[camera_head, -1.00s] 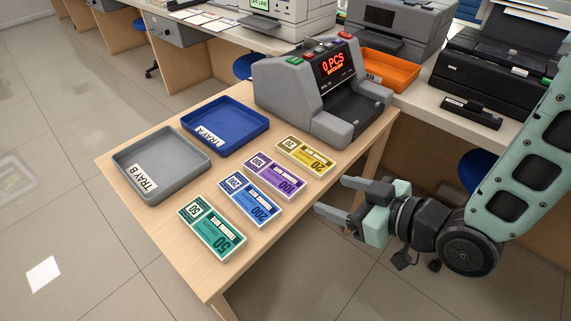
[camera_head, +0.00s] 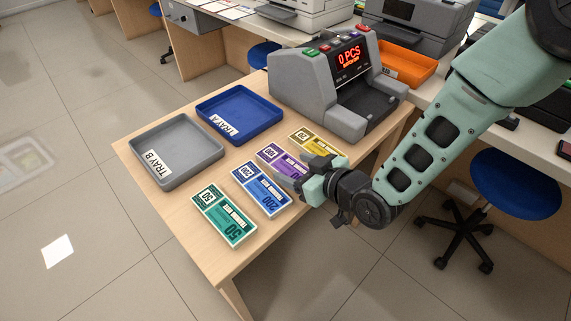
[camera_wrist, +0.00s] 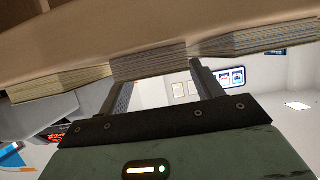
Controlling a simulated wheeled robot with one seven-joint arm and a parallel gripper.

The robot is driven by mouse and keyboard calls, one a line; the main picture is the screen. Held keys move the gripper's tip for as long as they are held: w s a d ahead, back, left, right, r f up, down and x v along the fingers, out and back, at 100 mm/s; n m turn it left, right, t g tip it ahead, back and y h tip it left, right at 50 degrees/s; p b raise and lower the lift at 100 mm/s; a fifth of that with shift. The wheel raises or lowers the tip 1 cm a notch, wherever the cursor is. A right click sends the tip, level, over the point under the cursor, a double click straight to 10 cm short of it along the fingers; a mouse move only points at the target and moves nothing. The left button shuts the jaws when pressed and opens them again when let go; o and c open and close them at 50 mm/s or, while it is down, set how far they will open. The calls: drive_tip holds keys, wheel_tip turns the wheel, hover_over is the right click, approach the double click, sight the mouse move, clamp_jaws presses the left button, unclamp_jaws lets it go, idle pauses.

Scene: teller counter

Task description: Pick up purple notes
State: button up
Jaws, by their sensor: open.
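The purple notes (camera_head: 270,155) lie flat on the wooden table, between the yellow notes (camera_head: 301,137) and the blue notes (camera_head: 262,190). My gripper (camera_head: 301,172) is open at the near right end of the purple stack and covers part of it. In the wrist view the picture is upside down. A stack edge (camera_wrist: 150,62), which appears to be the purple notes, lies ahead between my two fingers (camera_wrist: 160,82). I cannot tell whether the fingers touch it.
The green notes (camera_head: 224,217) lie nearest the front. Grey tray B (camera_head: 190,166) and blue tray A (camera_head: 252,98) stand behind the stacks. The counting machine (camera_head: 300,85) stands at the back right, showing 0 PCS. A blue stool (camera_head: 515,185) is at the right.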

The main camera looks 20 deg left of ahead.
sight(286, 167)
drive_tip(key=shift+x, duration=1.25)
drive_tip(key=c, duration=0.8)
